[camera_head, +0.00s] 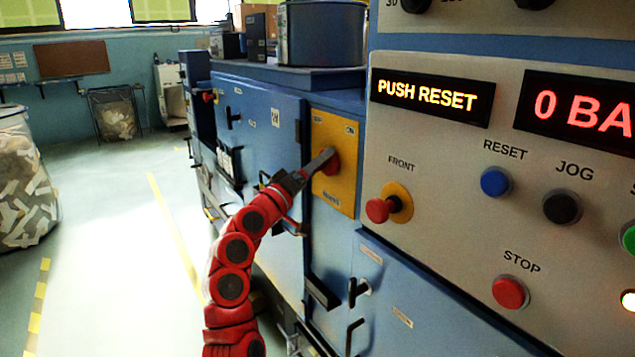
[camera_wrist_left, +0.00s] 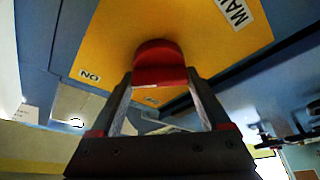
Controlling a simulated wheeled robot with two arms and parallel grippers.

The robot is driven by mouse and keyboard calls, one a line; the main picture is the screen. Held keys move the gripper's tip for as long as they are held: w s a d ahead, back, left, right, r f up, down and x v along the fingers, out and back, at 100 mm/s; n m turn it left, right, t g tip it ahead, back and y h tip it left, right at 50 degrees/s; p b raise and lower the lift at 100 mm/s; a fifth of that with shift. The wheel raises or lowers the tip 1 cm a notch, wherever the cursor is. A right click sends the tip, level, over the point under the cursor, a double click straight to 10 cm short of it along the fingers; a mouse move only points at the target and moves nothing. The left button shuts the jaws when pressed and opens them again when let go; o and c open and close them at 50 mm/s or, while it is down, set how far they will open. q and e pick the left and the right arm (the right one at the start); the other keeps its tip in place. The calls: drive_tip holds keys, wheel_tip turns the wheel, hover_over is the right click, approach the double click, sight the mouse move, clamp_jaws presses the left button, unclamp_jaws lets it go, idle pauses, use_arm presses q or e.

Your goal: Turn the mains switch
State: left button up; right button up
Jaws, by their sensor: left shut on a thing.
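The mains switch is a red knob (camera_head: 331,163) on a yellow plate (camera_head: 345,188) fixed to the blue cabinet. My left gripper (camera_head: 318,163) reaches it from the left with its red arm. In the left wrist view the red knob (camera_wrist_left: 158,62) sits between the two fingertips, and my left gripper (camera_wrist_left: 160,85) is shut on it. The yellow plate (camera_wrist_left: 110,45) fills the top of that view, with an "ON" label at its left and part of a "MAI..." label at upper right. The knob's exact turn angle is hard to tell. My right gripper is out of view.
A grey control panel (camera_head: 440,200) stands close at the right, with a "PUSH RESET" display (camera_head: 432,97), a red FRONT button (camera_head: 380,210) and several other buttons. Cabinet handles stick out below the plate. Open floor (camera_head: 110,260) lies to the left.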

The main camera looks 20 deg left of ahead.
use_arm(q)
drive_tip(key=shift+m, duration=0.3)
drive_tip(key=o, duration=1.2)
drive_tip(key=shift+s+a, duration=0.1)
drive_tip(key=v, duration=1.7)
drive_tip(key=shift+a+f+p, duration=0.1)
drive_tip(key=shift+f+p, duration=0.05)
drive_tip(key=shift+p, duration=0.25)
